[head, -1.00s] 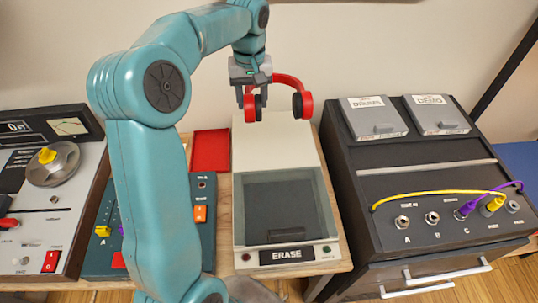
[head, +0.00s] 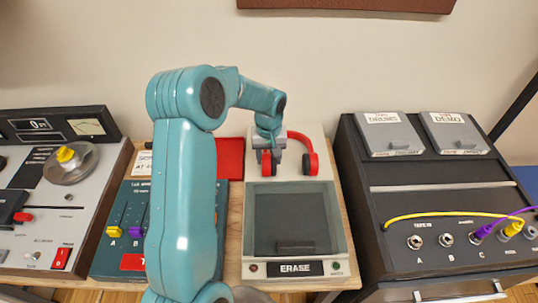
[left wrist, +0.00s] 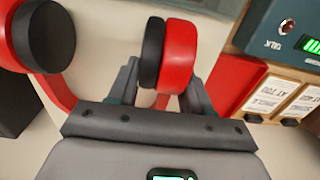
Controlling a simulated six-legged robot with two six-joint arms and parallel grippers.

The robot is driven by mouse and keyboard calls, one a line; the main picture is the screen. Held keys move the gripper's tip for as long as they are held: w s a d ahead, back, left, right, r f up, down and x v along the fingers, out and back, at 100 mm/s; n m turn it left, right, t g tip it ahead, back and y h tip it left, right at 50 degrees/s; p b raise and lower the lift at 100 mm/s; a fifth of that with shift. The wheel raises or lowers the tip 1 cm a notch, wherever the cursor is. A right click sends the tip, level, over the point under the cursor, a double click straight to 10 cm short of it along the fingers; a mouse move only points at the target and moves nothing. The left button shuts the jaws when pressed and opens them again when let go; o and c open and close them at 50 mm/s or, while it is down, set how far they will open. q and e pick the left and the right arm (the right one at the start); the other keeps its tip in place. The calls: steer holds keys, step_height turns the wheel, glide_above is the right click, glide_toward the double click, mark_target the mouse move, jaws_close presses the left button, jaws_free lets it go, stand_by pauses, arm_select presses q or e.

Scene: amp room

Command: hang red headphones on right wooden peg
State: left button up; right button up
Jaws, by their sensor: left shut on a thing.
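The red headphones (head: 312,158) with dark ear pads are over the pale rear top of the ERASE unit; I cannot tell whether they touch it. My left gripper (head: 270,158) is shut on one ear cup. In the left wrist view the gripper (left wrist: 160,88) has its fingers on both sides of the red and black ear cup (left wrist: 180,55). The other ear cup (left wrist: 42,36) hangs free to the left. The headband is partly hidden. No wooden peg shows in these views. My right gripper is not in view.
The ERASE unit (head: 262,215) has a dark lid window. A dark console (head: 362,178) with jacks and cables stands to the right. A teal panel (head: 110,240) and a tape machine (head: 45,215) are on the left. A brown board (head: 345,4) hangs on the bare wall above.

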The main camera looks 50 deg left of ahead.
arm_select(q)
steer(key=shift+r, duration=0.1)
steer(key=shift+f, duration=0.2)
steer(key=o, duration=1.2)
steer(key=shift+r, duration=0.1)
steer(key=r, duration=1.6)
steer(key=shift+w+b, duration=0.2)
steer(key=shift+b, duration=0.15)
steer(key=shift+s, duration=0.1)
